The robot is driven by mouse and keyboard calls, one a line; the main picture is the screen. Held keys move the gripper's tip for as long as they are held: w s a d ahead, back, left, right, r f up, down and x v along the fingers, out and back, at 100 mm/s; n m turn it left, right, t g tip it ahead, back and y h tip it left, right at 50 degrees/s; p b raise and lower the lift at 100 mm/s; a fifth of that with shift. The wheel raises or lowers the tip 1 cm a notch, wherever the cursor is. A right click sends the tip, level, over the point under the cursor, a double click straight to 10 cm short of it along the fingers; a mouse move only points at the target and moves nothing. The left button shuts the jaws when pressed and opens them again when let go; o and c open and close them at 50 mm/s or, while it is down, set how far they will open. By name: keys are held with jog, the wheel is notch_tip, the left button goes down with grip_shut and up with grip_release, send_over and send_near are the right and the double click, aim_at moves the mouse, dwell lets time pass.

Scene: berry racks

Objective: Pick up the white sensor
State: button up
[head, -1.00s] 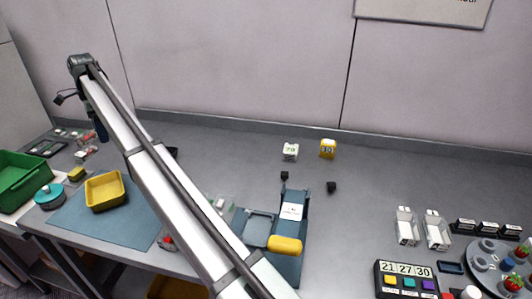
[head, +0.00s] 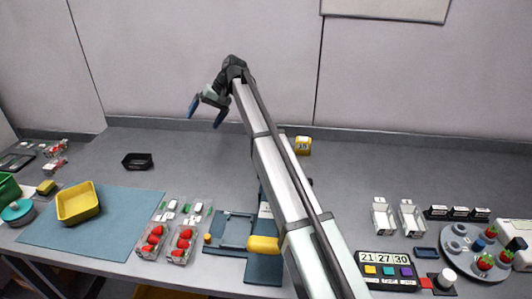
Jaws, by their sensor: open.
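The white sensor is not visible now; my arm covers the spot on the back of the table, left of the yellow cube, where a white cube with a display showed earlier. The yellow cube (head: 303,145) with a similar display stands near the back wall, just right of my arm. My gripper (head: 206,111) is open and empty, raised above the table at the back, left of the yellow cube. Its two blue-tipped fingers are apart and point down.
A black tray (head: 137,161) lies at the back left. A yellow bin (head: 78,206) stands on a blue mat (head: 110,230). Strawberry punnets (head: 153,241), a blue press-like device (head: 232,231) and a display panel (head: 388,272) line the front. The back right of the table is clear.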

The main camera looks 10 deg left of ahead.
jog(key=w+d+r+n+t+y, duration=0.1)
jog(key=d+n+t+y, duration=0.3)
jog(key=d, duration=1.3)
jog(key=w+d+r+n+t+y, duration=0.15)
jog(key=d+n, duration=0.45)
jog(key=d, duration=1)
notch_tip(320, 180, down, 10)
jog(key=shift+g, duration=0.45)
jog(key=x, duration=0.8)
jog(key=shift+w+f, duration=0.1)
jog(key=shift+f, duration=0.15)
jog(key=shift+s+x, duration=0.15)
jog(key=shift+x, duration=1.35)
jog(key=shift+s+x, duration=0.1)
jog(key=shift+x, duration=1.45)
jog(key=shift+c, duration=0.4)
jog(key=c, duration=0.8)
